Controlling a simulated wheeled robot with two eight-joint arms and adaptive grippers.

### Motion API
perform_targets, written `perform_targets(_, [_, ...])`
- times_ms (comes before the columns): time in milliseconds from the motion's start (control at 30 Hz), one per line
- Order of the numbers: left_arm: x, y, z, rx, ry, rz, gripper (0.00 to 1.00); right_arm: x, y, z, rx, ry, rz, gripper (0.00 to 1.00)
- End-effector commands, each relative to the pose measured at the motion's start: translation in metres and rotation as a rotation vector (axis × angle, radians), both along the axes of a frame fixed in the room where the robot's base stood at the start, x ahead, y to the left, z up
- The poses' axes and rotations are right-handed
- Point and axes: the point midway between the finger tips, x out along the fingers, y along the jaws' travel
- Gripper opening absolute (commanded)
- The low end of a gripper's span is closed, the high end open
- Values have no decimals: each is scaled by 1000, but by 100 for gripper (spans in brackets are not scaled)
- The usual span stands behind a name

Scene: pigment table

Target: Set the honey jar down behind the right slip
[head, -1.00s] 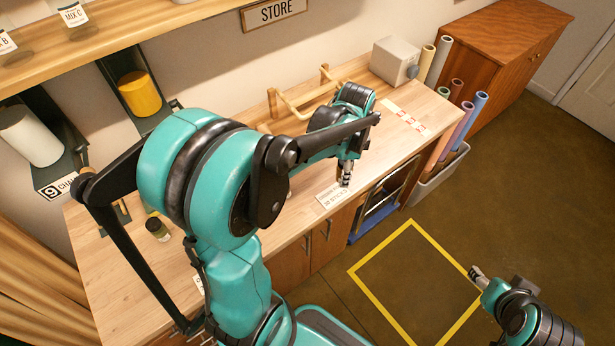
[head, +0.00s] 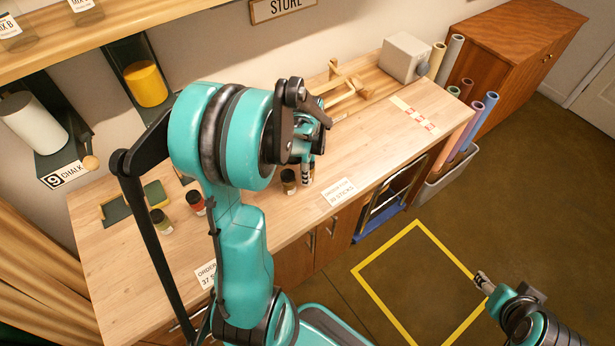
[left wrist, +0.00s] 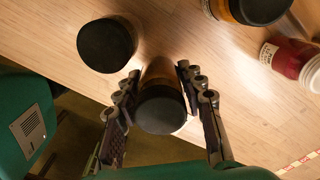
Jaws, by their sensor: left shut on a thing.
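My left gripper (head: 308,174) is low over the worktop's front part, left of the right slip (head: 340,192). In the left wrist view its fingers (left wrist: 160,98) are shut on an amber-brown jar with a black lid, which I take for the honey jar (left wrist: 161,108). In the head view the held jar is mostly hidden by the gripper. Another dark-lidded jar (head: 289,181) stands just left of the gripper; a dark lid also shows in the left wrist view (left wrist: 106,45). The left slip (head: 207,273) is partly covered by my arm. My right gripper (head: 483,283) is over the floor, its jaws unclear.
A red jar (head: 196,204) and an olive jar (head: 160,222) stand further left. The left wrist view shows an orange jar (left wrist: 226,10) and a red jar (left wrist: 284,58) near the held one. A wooden rack (head: 345,85) stands behind.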

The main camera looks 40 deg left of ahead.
Motion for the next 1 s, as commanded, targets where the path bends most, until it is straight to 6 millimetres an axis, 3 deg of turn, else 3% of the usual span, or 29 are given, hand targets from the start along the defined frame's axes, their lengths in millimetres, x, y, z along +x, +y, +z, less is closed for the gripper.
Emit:
perform_targets(133, [0, 0, -24, 0, 0, 0, 7, 0, 0, -10, 0, 0, 0, 54])
perform_targets(500, [0, 0, -28, 0, 0, 0, 7, 0, 0, -13, 0, 0, 0, 54])
perform_targets(533, [0, 0, -28, 0, 0, 0, 42, 0, 0, -13, 0, 0, 0, 54])
perform_targets(600, [0, 0, -27, 0, 0, 0, 60, 0, 0, -12, 0, 0, 0, 54])
perform_targets(1000, [0, 0, -21, 0, 0, 0, 60, 0, 0, -6, 0, 0, 0, 54])
